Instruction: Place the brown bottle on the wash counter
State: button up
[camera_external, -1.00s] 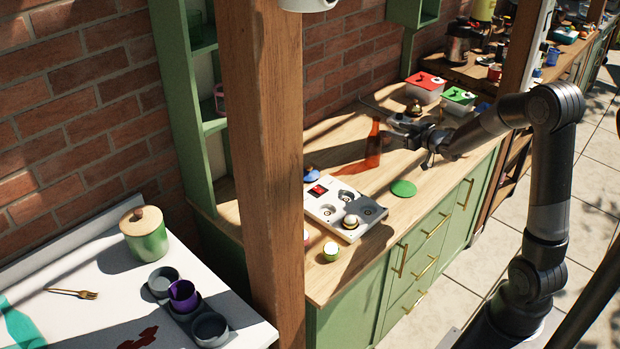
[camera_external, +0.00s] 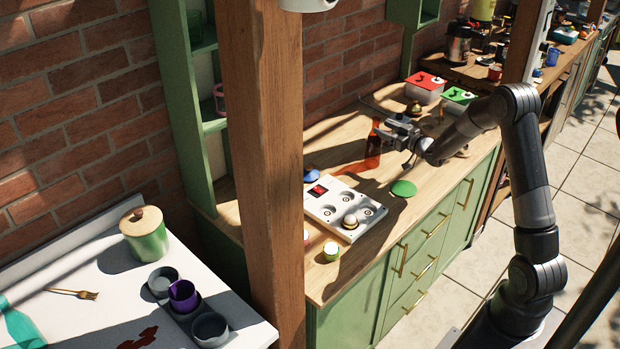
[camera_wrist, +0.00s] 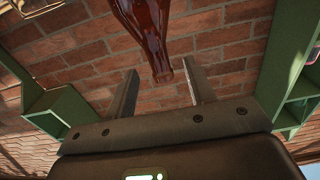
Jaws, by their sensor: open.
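The brown bottle (camera_external: 373,150) stands upright on the wooden counter (camera_external: 400,212), partly hidden by my gripper in the outside view. In the wrist view the brown bottle (camera_wrist: 150,32) shows upside down, its neck reaching down toward the space between my fingers. My gripper (camera_external: 384,130) is open and empty at the bottle's upper part. In the wrist view the two fingers of my gripper (camera_wrist: 160,82) are spread apart, with the neck's tip between or just beyond them; I cannot tell whether they touch.
A white tray with round wells (camera_external: 325,208) and a green disc (camera_external: 403,188) lie nearer on the counter. Red-lidded (camera_external: 425,85) and green-lidded (camera_external: 458,98) boxes stand behind. A wooden post (camera_external: 272,150) separates a white counter (camera_external: 60,325) at the left, holding a green jar (camera_external: 146,240) and several cups.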

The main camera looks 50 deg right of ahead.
aim_at(376, 124)
jog(key=w, duration=0.4)
jog(key=shift+w, duration=0.25)
grip_shut()
jog(key=shift+d+r, duration=0.1)
